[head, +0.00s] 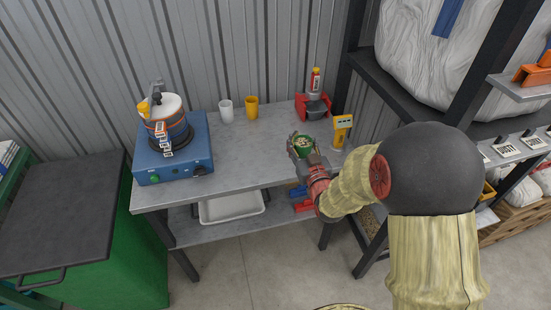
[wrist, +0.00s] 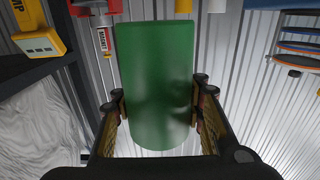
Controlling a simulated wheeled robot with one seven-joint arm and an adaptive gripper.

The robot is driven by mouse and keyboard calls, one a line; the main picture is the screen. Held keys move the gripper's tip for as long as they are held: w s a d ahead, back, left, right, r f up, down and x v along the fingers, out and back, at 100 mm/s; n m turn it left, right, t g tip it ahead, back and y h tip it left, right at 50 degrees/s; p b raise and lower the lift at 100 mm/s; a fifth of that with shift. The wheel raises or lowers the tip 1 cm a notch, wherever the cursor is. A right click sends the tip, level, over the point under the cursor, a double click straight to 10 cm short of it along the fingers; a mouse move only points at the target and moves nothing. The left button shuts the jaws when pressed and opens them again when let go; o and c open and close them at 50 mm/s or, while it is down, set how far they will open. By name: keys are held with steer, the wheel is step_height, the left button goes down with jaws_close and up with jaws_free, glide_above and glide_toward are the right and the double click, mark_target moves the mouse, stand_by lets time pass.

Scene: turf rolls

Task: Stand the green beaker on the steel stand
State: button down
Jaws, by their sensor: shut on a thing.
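The green beaker (head: 304,153) is held upright, or nearly so, in my gripper (head: 302,148), with pale bits visible inside its mouth. In the wrist view the beaker (wrist: 155,85) fills the middle, with a finger pressed on each side. The grey steel stand (head: 245,165), a table-like top with a lower shelf, lies under and behind the beaker. My gripper is over its right front part. The beaker's base is hidden by my gripper in the head view, so I cannot tell its height above the top.
A blue heater box (head: 175,160) with a pot stands at the left of the top. A white cup (head: 226,111), yellow cup (head: 251,107) and red holder with a bottle (head: 314,105) line the back. A yellow meter (head: 341,130) stands close right. The middle is clear.

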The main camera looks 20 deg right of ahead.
steer(key=shift+w+a+f+b, duration=0.8)
steer(key=shift+w+a+f, duration=0.3)
steer(key=shift+f, duration=0.7)
steer(key=shift+w+a+f+b, duration=0.85)
steer(key=shift+w+f, duration=0.4)
steer(key=shift+f, duration=0.55)
steer(key=shift+w+a+f+b, duration=0.75)
steer(key=shift+w+a+f, duration=0.4)
steer(key=shift+f, duration=0.65)
steer(key=shift+d, duration=0.1)
steer(key=shift+f, duration=0.2)
steer(key=c, duration=1.1)
jaws_free()
steer(key=shift+o, duration=0.2)
